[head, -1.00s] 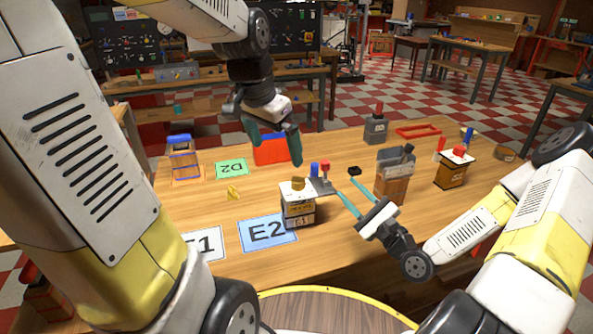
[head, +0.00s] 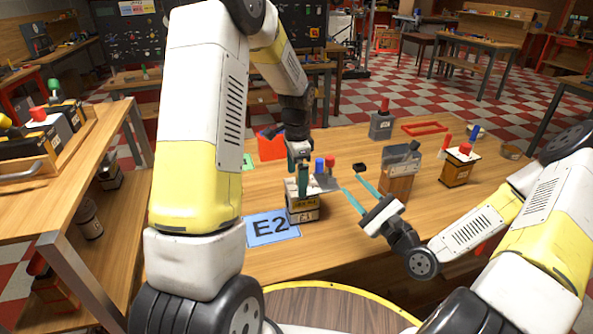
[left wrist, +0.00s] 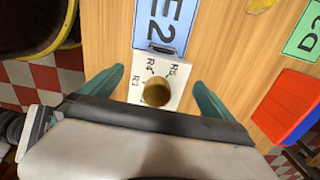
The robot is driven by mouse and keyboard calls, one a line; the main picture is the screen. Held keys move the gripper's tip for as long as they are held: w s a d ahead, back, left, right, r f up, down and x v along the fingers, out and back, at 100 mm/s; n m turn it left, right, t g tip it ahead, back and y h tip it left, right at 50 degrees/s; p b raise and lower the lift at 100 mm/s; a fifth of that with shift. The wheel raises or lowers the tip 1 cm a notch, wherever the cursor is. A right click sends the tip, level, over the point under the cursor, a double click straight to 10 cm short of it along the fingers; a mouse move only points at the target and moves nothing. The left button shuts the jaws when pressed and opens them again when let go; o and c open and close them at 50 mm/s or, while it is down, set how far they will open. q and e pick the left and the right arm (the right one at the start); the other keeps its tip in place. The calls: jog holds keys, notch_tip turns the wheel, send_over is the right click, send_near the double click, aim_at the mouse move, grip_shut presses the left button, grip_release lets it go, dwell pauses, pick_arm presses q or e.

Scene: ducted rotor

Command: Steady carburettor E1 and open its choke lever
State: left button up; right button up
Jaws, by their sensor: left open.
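The carburettor marked E1 (head: 302,208) is a small block with a white top, a yellow band and a label on its front. It stands upright on the table behind the blue E2 card. My left gripper (head: 299,172) is open and points down above it. In the left wrist view the white top with its brass knob (left wrist: 157,91) lies between the open fingers (left wrist: 158,80), with gaps on both sides. A grey plate (head: 326,184) with blue and red knobs shows at its right; I cannot tell which part is the choke lever. My right gripper (head: 350,182) is open and empty right of it.
The blue E2 card (head: 268,229) lies in front. A grey-topped wooden unit (head: 397,180) and a red-knobbed unit (head: 459,165) stand to the right. A side bench (head: 112,125) stands left. The front tabletop is partly clear.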

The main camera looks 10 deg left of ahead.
aim_at(311, 198)
pick_arm(q)
notch_tip(311, 198, down, 6)
jog(key=shift+r, duration=0.1)
jog(key=shift+c, duration=0.2)
jog(key=c, duration=1.5)
